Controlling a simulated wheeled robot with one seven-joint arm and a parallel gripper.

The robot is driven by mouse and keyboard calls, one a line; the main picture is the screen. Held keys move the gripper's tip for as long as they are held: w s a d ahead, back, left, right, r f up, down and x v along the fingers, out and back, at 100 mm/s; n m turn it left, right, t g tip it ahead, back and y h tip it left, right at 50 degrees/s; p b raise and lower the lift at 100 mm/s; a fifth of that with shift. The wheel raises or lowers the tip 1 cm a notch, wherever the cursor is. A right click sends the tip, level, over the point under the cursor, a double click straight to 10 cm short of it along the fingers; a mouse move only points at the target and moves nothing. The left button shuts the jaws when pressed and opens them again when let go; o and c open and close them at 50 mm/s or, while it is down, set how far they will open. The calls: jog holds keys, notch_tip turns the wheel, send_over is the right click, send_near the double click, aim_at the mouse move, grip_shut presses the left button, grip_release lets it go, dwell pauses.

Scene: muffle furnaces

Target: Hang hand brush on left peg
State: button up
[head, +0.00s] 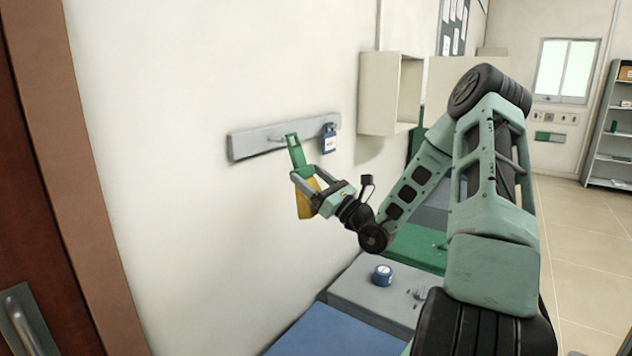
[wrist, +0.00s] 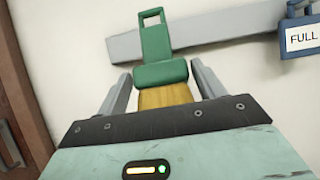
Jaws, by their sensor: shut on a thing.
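The hand brush has a green handle with a loop at its top and yellow bristles. In the head view the brush (head: 298,160) is upright in front of the wall rail (head: 255,141), loop uppermost. My gripper (head: 303,182) is shut on it low on its body. In the wrist view the brush (wrist: 160,72) stands between my two fingers, its loop overlapping the rail (wrist: 208,35). A peg (head: 276,138) shows on the rail just left of the loop. I cannot tell whether the loop is around the peg or only in front of it.
A pale open wall box (head: 380,95) is further right. Below, a blue jar (head: 382,275) stands on a grey surface. A brown door (head: 40,200) is at left.

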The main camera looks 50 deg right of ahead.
jog(key=shift+w+a+b, duration=0.15)
jog(key=shift+w+b, duration=0.1)
jog(key=shift+w, duration=0.75)
jog(key=shift+w+a+b, duration=0.15)
jog(key=shift+w+b, duration=0.1)
jog(key=shift+w, duration=0.75)
jog(key=shift+w+f, duration=0.25)
jog(key=shift+w, duration=0.35)
jog(key=shift+f, duration=0.1)
jog(key=o, duration=1.1)
jog(key=b+v, duration=0.4)
jog(key=v, duration=1.3)
jog(key=shift+s+f, duration=0.1)
jog(key=shift+f, duration=0.05)
